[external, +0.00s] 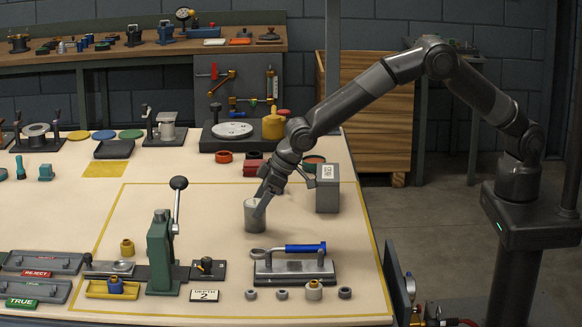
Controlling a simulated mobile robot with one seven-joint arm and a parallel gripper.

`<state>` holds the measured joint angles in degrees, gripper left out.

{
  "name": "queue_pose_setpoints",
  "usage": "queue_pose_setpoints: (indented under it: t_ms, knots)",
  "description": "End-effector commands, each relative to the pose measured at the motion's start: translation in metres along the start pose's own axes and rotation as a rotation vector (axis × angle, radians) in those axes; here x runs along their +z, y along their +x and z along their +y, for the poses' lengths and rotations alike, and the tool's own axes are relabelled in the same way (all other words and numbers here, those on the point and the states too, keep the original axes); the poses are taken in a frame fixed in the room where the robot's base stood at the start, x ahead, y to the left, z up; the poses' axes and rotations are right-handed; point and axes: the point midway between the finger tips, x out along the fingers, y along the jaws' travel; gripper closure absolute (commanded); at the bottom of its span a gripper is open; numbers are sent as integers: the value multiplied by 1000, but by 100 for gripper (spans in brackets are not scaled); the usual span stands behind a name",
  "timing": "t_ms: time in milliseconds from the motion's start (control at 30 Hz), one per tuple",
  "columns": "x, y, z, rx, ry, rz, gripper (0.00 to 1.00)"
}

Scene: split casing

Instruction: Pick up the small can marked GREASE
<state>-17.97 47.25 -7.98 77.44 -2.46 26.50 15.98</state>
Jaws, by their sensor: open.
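A small grey cylindrical can (254,228) stands upright inside the yellow outline on the table, with no readable marking on its visible side. My gripper (262,200) is open and reaches down at its upper right. One finger overlaps its rim and side in the picture; I cannot tell whether they touch or whether the other finger is behind or inside it. To the right stands a grey box-like container (328,200) with a white label, whose small sideways lettering I cannot read for certain. No GREASE marking is clearly legible.
A green lever press (161,255) stands to the left. A plate with a blue-handled tool (293,268) lies in front, with several small rings and knobs near the front edge. Red blocks (254,165) and a yellow can (273,124) stand behind. Table left of the can is clear.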

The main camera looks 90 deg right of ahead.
Motion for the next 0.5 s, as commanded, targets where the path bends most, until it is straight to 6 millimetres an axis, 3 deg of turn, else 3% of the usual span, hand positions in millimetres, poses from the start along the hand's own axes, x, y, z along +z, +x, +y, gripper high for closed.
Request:
queue_pose_setpoints:
  t_ms: [300,500]
  knots:
    - [1,42,6,1,0,-2,21]
    - [0,50,6,0,0,0,21]
